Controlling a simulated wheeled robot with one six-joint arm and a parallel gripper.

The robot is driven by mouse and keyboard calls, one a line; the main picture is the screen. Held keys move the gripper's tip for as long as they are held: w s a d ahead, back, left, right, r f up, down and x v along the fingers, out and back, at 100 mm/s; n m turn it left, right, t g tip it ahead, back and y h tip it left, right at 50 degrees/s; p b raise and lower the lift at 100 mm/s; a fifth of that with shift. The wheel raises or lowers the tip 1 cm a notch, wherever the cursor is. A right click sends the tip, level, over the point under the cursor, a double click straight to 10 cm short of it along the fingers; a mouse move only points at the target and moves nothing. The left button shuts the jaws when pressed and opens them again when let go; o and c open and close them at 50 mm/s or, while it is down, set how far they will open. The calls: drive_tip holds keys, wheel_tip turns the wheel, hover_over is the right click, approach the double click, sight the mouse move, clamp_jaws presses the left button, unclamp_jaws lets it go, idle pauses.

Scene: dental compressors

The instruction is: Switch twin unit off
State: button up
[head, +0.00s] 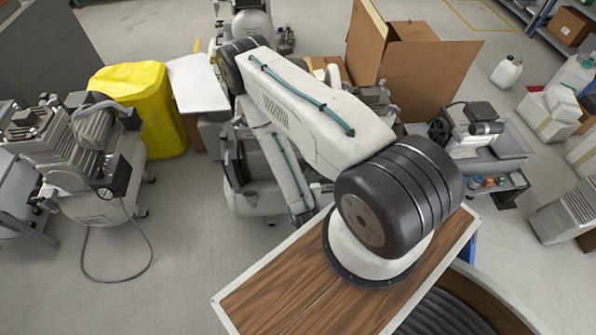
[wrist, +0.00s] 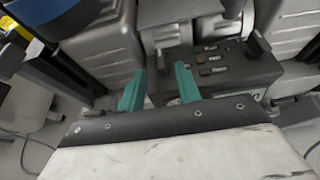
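A compressor, apparently the twin unit, stands in the middle of the head view (head: 252,190), largely covered by my arm. In the wrist view its dark control panel (wrist: 235,75) has several small black switches (wrist: 211,71) on its face, with grey ribbed housings on both sides. I cannot read the switch positions or any labels. My gripper (wrist: 159,69) shows two teal fingers spread apart with nothing between them. The fingertips are in front of the panel's left part, left of the switches. Whether they touch it I cannot tell. The gripper is hidden in the head view.
Another compressor (head: 75,165) stands at the left with a cable on the floor. A yellow covered bin (head: 140,105), an open cardboard box (head: 415,75) and a small compressor on a bench (head: 475,130) stand around. Clear floor lies at the lower left.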

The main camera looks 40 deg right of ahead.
drive_tip(key=shift+v, duration=1.5)
